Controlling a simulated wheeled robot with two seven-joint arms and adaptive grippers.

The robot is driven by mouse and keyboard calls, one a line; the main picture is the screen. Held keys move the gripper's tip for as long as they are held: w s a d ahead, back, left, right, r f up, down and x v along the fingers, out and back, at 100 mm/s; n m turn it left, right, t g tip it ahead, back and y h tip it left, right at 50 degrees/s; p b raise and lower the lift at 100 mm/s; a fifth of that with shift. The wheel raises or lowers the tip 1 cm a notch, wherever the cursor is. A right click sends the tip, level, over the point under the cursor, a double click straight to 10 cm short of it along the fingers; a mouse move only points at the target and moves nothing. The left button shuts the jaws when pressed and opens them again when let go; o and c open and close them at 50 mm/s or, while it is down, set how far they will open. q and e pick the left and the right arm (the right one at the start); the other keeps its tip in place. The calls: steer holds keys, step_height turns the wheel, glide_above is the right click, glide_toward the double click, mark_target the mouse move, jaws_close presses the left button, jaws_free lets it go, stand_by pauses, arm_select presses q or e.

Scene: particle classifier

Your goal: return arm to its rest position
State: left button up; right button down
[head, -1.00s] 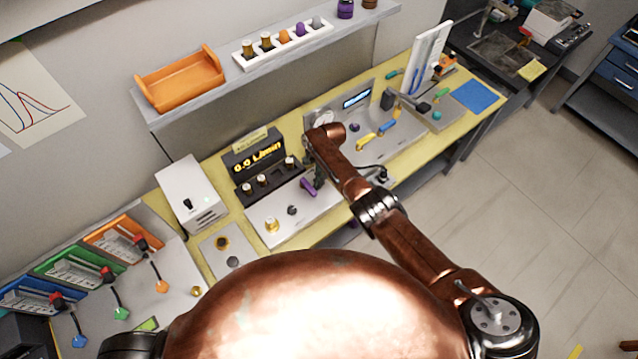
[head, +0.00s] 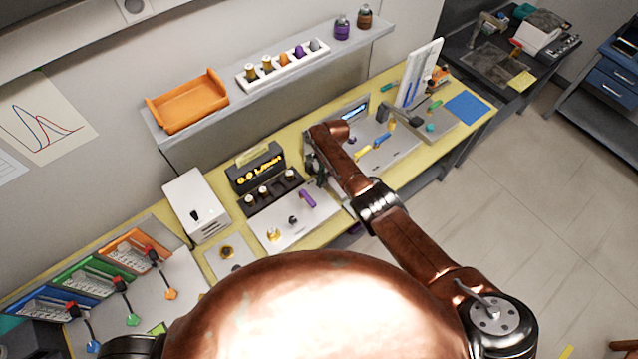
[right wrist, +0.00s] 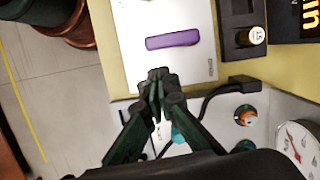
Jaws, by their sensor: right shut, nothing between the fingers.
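My right arm reaches from the lower right over the bench in the head view. Its gripper (head: 317,174) is small and partly hidden by the wrist there. The right wrist view shows its dark fingers (right wrist: 158,80) closed together with nothing between them. They are over the edge of the white panel with the purple handle (right wrist: 172,40), apart from the handle. The handle lies beside the gripper in the head view (head: 307,198). My left gripper is not in view.
The yellow bench (head: 345,219) carries a display box (head: 256,168), a white box (head: 196,205) and several coloured levers at left. A shelf above holds an orange tray (head: 187,101). A dial gauge (right wrist: 299,142) and black cable (right wrist: 215,98) are near the gripper.

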steer(key=shift+d+r, duration=0.15)
steer(key=shift+r, duration=0.3)
